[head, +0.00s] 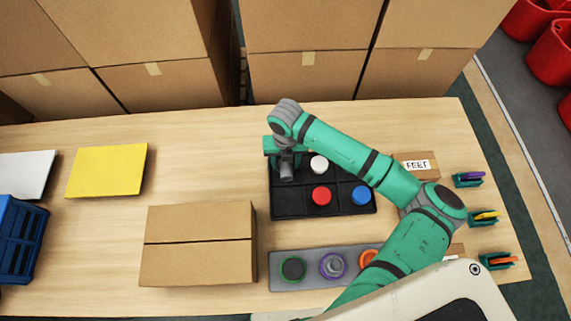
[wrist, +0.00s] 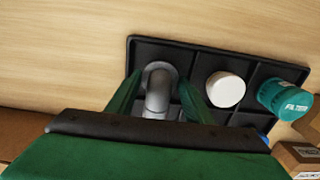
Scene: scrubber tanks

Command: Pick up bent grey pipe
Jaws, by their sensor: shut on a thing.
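The bent grey pipe (wrist: 157,90) shows in the wrist view between the two green fingers of my gripper (wrist: 160,97), which is shut on it. The pipe is at the left end compartment of a black divided tray (wrist: 200,52). I cannot tell whether it still touches the tray floor. In the head view my gripper (head: 284,158) is over the back left part of the tray (head: 292,212), and the arm hides part of the tray's right side.
The tray also holds a white cap (head: 319,163), a red cap (head: 321,195), a blue cap (head: 361,195) and a teal filter (wrist: 285,97). A closed cardboard box (head: 198,265) stands front left. A grey rack (head: 310,281) is in front. Stacked cartons line the back.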

